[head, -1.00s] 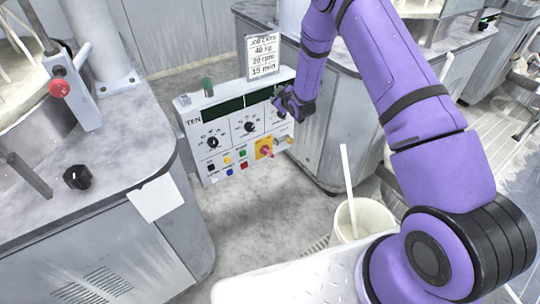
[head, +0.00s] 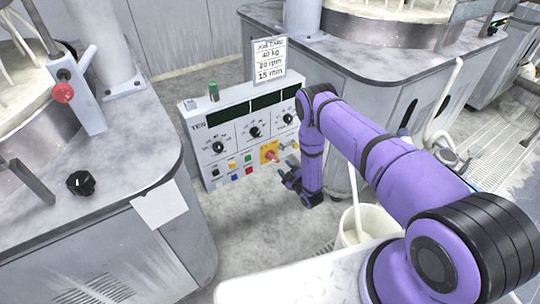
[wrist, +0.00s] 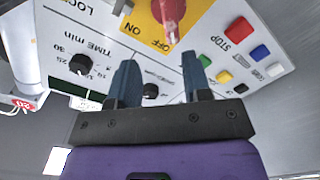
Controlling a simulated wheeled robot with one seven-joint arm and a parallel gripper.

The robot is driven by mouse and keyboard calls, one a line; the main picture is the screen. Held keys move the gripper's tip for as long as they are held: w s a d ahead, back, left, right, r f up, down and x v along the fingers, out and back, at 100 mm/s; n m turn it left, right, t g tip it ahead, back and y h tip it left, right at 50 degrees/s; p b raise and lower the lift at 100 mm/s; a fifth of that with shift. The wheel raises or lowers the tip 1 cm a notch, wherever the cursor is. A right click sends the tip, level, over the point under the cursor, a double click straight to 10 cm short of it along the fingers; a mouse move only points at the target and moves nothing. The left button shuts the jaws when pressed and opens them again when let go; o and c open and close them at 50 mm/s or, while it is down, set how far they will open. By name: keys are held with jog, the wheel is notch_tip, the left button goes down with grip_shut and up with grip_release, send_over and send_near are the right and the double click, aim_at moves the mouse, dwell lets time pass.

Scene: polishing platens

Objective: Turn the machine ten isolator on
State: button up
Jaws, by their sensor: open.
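The machine ten isolator is a red handle (head: 269,155) on a yellow plate (head: 263,148), low on the right part of the white panel marked TEN (head: 207,135). In the wrist view the red handle (wrist: 171,14) is at the top edge, partly cut off. Its near end lies beside the OFF lettering on the yellow plate (wrist: 138,14); ON is printed to the left. My gripper (head: 285,174) is open and empty, just below and right of the isolator in the head view. Its two fingertips (wrist: 158,72) show apart in the wrist view, not touching the handle.
Dials (head: 254,131) and several coloured buttons (head: 240,163) sit close to the isolator. A job card (head: 270,60) stands above the panel. A white bucket (head: 371,222) with a stick is at lower right. Another machine with a red knob (head: 63,92) stands at left.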

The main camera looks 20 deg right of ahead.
aim_at(275, 161)
jog(key=x, duration=0.3)
jog(key=f+x, duration=0.1)
jog(key=x, duration=0.6)
jog(key=shift+s+a+f, duration=0.1)
jog(key=shift+a+f, duration=0.15)
jog(key=shift+a, duration=0.1)
grip_shut()
